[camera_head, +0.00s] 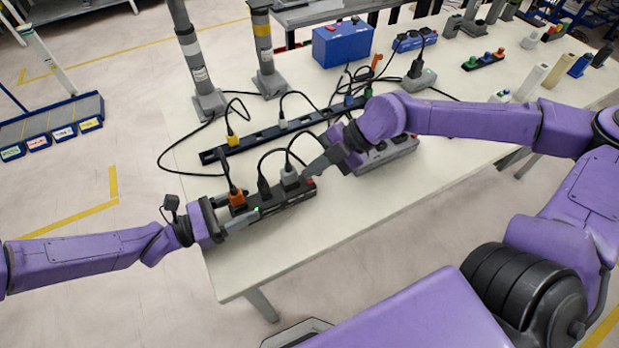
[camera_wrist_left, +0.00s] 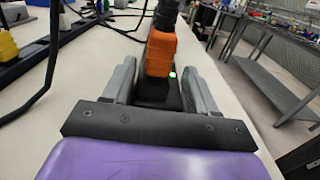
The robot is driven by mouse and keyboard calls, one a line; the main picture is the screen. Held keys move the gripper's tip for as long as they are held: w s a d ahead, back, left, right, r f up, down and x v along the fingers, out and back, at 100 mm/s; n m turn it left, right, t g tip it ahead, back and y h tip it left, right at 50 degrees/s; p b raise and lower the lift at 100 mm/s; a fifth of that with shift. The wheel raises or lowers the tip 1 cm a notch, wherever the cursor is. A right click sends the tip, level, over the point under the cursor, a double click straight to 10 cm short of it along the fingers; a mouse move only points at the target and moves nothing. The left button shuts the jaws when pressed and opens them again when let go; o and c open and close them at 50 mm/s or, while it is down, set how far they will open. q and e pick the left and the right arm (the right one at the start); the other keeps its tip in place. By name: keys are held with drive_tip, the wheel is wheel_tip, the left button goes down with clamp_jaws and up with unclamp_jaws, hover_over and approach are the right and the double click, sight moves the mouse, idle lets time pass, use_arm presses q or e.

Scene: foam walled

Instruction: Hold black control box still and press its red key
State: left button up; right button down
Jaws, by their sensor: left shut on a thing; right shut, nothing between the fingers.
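The black control box (camera_head: 282,203) lies near the front edge of the white table. An orange plug (camera_head: 237,200), a black plug (camera_head: 264,186) and a grey plug (camera_head: 290,178) stand in it, with black cables. Its red key (camera_head: 310,182) shows at the right end. My left gripper (camera_head: 238,216) is shut on the box's left end. In the left wrist view, its fingers flank the box below the orange plug (camera_wrist_left: 160,52), and a green light (camera_wrist_left: 173,74) shows there. My right gripper (camera_head: 308,172) is shut and empty, its tips just above the red key; I cannot tell whether they touch.
A long black strip (camera_head: 240,145) with a yellow plug lies behind the box. A grey box (camera_head: 385,152) is partly hidden behind my right arm. A blue box (camera_head: 342,42) and several small devices stand farther back. The table front (camera_head: 300,235) is clear.

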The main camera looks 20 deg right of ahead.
idle(0.6)
drive_tip(key=shift+f, duration=0.45)
drive_tip(key=shift+f, duration=0.45)
idle(0.7)
drive_tip(key=shift+r, duration=0.9)
wheel_tip(320, 180, up, 5)
idle(0.3)
idle(0.4)
